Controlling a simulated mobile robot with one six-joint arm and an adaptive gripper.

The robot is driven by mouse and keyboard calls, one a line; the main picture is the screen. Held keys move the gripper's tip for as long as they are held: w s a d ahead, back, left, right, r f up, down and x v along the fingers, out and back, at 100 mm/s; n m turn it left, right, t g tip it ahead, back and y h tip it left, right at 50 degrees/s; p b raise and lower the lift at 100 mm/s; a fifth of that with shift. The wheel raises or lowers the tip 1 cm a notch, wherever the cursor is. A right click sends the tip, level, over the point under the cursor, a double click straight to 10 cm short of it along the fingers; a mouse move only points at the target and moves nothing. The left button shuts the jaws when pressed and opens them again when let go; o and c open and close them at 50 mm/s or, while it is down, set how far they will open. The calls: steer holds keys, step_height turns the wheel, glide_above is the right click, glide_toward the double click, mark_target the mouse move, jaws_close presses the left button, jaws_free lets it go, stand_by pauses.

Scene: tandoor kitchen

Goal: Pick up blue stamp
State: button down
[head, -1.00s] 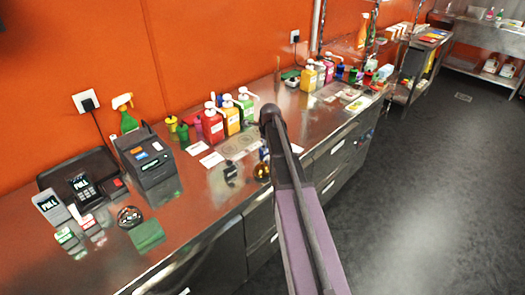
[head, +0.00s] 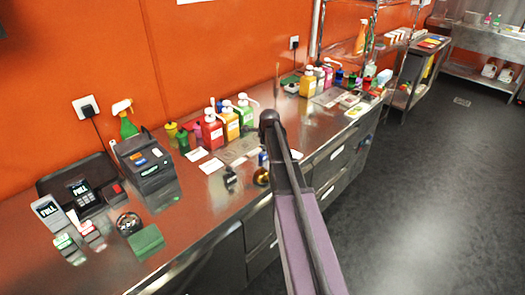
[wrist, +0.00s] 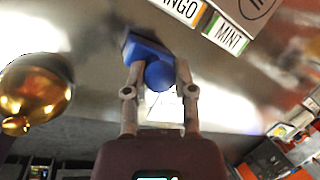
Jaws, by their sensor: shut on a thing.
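The blue stamp (wrist: 144,50) shows in the wrist view with a flat block end and a round knob (wrist: 159,75). My gripper (wrist: 159,68) has its two fingers on either side of the knob and is shut on it. The block end points away from the gripper and is tilted toward the upper left. A small blue patch, likely the stamp (head: 263,158), shows beside my arm in the head view. My arm hides the gripper there. I cannot tell whether the stamp touches the counter.
A shiny gold round object (wrist: 38,88) is close on the left in the wrist view. Mango and mint labels (wrist: 226,34) are just beyond the stamp. Sauce bottles (head: 212,133) stand along the wall side of the steel counter (head: 190,215).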

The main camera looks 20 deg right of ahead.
steer(key=shift+r+p, duration=1.4)
steer(key=shift+r, duration=0.1)
steer(key=s+d+r+p, duration=0.1)
steer(key=s+d, duration=0.9)
steer(key=s, duration=0.2)
steer(key=shift+s+d+r+p, duration=0.15)
steer(key=shift+d+r+p, duration=0.05)
steer(key=shift+r+p, duration=0.2)
steer(key=c, duration=1)
jaws_free()
steer(key=c, duration=0.3)
steer(key=w, duration=0.2)
steer(key=w+d+r+p, duration=0.1)
steer(key=w, duration=0.1)
steer(key=w+r+p, duration=0.1)
steer(key=w, duration=0.2)
steer(key=shift+d+r, duration=0.2)
steer(key=shift+d, duration=0.15)
steer(key=shift+c, duration=0.2)
steer(key=shift+s, duration=0.1)
